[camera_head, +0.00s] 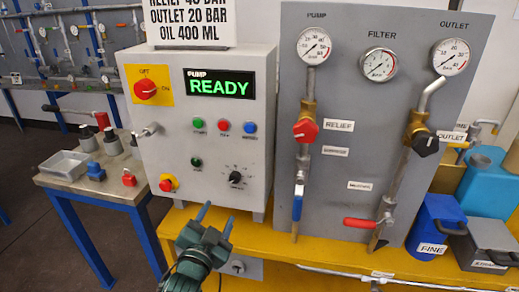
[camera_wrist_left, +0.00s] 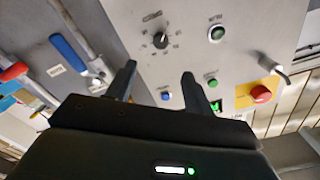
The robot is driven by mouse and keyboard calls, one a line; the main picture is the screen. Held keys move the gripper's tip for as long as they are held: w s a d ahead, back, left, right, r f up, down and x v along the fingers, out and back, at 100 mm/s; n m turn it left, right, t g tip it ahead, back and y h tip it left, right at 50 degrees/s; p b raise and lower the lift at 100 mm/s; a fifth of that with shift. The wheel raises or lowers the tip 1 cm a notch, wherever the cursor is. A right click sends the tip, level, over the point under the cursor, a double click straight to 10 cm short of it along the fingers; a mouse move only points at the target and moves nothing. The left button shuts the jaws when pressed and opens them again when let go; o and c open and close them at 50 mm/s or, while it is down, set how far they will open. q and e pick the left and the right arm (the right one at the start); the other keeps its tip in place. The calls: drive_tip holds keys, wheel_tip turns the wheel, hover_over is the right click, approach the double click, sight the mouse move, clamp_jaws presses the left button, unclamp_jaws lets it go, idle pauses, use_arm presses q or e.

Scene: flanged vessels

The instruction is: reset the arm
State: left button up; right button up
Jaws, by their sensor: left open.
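My left gripper (camera_head: 215,216) is open and empty in front of the lower part of the grey control box (camera_head: 155,160), with its two fingers pointing up and toward the box. In the left wrist view the open fingers (camera_wrist_left: 158,82) frame the box front, with the black rotary knob (camera_wrist_left: 160,40) and a green button (camera_wrist_left: 216,33) beyond them. I see no contact with the box. The green display (camera_head: 218,84) reads "PUMP READY". My right gripper is not in either view.
A grey panel (camera_head: 345,225) with gauges, a red relief knob (camera_head: 305,130), a blue-handled valve (camera_head: 298,205) and a red-handled valve (camera_head: 360,223) stands to the right. Blue and grey containers (camera_head: 432,225) sit at the far right. A side table (camera_head: 100,187) holds small parts at left.

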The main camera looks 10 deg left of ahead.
use_arm(q)
drive_tip(key=s+d+f+n+g+h, duration=0.1)
drive_tip(key=s+d+f+n+g, duration=0.1)
drive_tip(key=s+f, duration=0.5)
drive_tip(key=s+d+f+n+g+h+p, duration=0.1)
drive_tip(key=s+f+g, duration=0.4)
drive_tip(key=s, duration=0.9)
wheel_tip(320, 180, down, 3)
drive_tip(key=shift+s+d+r+n+h, duration=0.1)
drive_tip(key=shift+s+d+n+h, duration=0.25)
drive_tip(key=shift+d+n, duration=0.4)
drive_tip(key=shift+w+d, duration=0.1)
drive_tip(key=shift+w, duration=0.05)
drive_tip(key=shift+c, duration=0.2)
